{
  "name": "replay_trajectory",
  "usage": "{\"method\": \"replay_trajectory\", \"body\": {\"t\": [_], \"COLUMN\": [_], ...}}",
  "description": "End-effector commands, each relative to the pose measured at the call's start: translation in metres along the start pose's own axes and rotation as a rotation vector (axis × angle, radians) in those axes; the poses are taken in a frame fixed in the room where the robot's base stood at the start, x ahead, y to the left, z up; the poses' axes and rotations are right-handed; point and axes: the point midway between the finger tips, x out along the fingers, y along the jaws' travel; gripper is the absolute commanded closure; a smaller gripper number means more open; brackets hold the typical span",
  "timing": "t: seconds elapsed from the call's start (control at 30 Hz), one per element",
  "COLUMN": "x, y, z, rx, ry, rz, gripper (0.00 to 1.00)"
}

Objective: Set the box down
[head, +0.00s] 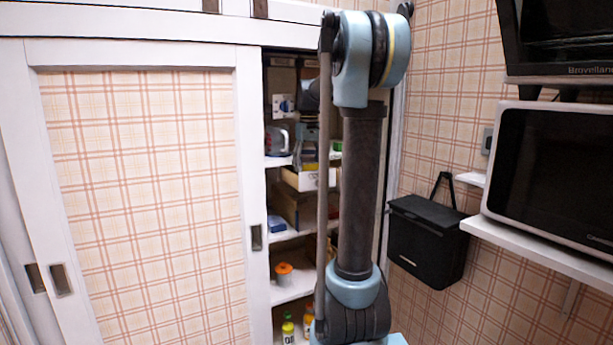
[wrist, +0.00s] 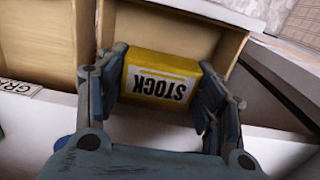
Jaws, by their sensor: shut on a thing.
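In the wrist view, a yellow box (wrist: 160,82) with a white label reading "STOCK" sits between the fingers of my gripper (wrist: 165,100). The fingers are shut on its two sides. The box is in front of the open side of a cardboard-coloured bin, over or at the edge of a white shelf; I cannot tell whether it touches the shelf. In the head view my gripper (head: 308,150) is inside the open cupboard, mostly behind my own arm. The box is not clearly seen there.
Open cardboard bins (wrist: 40,45) stand on the white shelf (wrist: 50,120). The cupboard shelves also hold an orange-lidded jar (head: 284,273) and a kettle-like item (head: 276,141). A sliding door (head: 145,200) covers the left. A black box (head: 428,240) and microwave (head: 555,170) are at right.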

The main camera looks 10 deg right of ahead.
Motion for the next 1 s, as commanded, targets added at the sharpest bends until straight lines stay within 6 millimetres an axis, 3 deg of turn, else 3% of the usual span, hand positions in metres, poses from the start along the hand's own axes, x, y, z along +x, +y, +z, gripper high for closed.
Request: {"method": "replay_trajectory", "body": {"t": [0.23, 0.63, 0.67, 1.0], "x": [0.030, 0.034, 0.034, 0.033], "y": [-0.002, -0.003, -0.003, -0.003], "z": [-0.001, -0.001, -0.001, -0.001], "rx": [0.000, 0.001, 0.001, 0.001], "ry": [0.000, 0.000, 0.000, 0.000], "rz": [0.000, 0.000, 0.000, 0.000], "gripper": [0.62, 0.62, 0.31, 0.30]}}
